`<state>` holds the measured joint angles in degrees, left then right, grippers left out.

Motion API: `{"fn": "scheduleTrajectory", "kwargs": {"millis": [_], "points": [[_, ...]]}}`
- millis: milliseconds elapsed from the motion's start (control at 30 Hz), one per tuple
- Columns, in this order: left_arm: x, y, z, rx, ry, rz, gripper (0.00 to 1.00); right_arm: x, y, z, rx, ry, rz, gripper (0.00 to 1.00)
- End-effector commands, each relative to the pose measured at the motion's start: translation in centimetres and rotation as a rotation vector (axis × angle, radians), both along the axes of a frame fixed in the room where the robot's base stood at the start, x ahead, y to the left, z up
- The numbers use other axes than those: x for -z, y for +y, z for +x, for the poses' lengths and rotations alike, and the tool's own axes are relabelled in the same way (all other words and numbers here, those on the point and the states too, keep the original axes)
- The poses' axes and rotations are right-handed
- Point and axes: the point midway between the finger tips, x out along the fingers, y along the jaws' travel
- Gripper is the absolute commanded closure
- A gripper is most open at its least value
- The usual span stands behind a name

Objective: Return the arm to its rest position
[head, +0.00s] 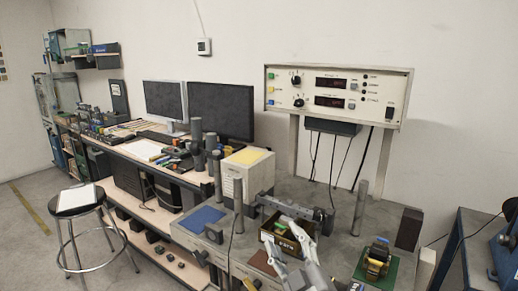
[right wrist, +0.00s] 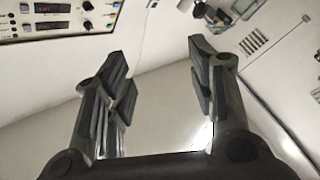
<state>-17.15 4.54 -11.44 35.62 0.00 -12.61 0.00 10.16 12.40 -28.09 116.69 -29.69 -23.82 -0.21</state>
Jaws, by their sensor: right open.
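My right gripper (head: 284,236) shows at the lower middle of the head view, its pale fingers spread in front of a small brown open box (head: 270,226) on the grey bench. In the right wrist view my right gripper (right wrist: 155,62) has its two dark fingers wide apart with nothing between them. I cannot tell whether it touches the box. My left gripper is not in view.
A metal bar (head: 292,207) lies behind the box, between upright posts (head: 360,208). A green-based device (head: 378,262) stands to the right and a blue pad (head: 201,219) to the left. A panel with displays (head: 338,94) stands behind. A stool (head: 76,204) is far left.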

Motion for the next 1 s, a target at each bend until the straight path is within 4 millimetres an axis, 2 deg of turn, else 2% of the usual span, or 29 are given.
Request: {"fn": "scheduleTrajectory", "kwargs": {"millis": [33,133,200,267,300,400,600,833,900,1000], "points": [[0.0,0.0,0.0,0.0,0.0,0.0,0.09,3.2,-2.1,-0.9,0.059,0.13,0.054,0.49],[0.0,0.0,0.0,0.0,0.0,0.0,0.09,9.4,-5.9,-3.5,0.174,0.385,0.14,0.49],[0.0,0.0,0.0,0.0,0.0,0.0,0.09,13.5,-8.0,-6.2,0.244,0.557,0.188,0.49],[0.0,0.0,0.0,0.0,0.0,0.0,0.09,16.7,-9.6,-9.0,0.298,0.704,0.223,0.49],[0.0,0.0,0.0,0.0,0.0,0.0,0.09,18.7,-10.4,-11.0,0.33,0.794,0.242,0.49],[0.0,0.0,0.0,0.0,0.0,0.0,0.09,22.2,-11.9,-15.8,0.396,0.989,0.275,0.49],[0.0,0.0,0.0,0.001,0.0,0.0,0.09,26.2,-13.4,-24.0,0.477,1.274,0.306,0.49],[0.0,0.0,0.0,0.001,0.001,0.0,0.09,28.0,-14.3,-32.2,0.541,1.531,0.315,0.49],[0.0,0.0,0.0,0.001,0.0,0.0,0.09,29.9,-14.1,-31.1,0.538,1.526,0.311,0.49],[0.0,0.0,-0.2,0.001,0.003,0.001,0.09,32.2,-14.1,-30.5,0.54,1.533,0.308,0.49]]}}
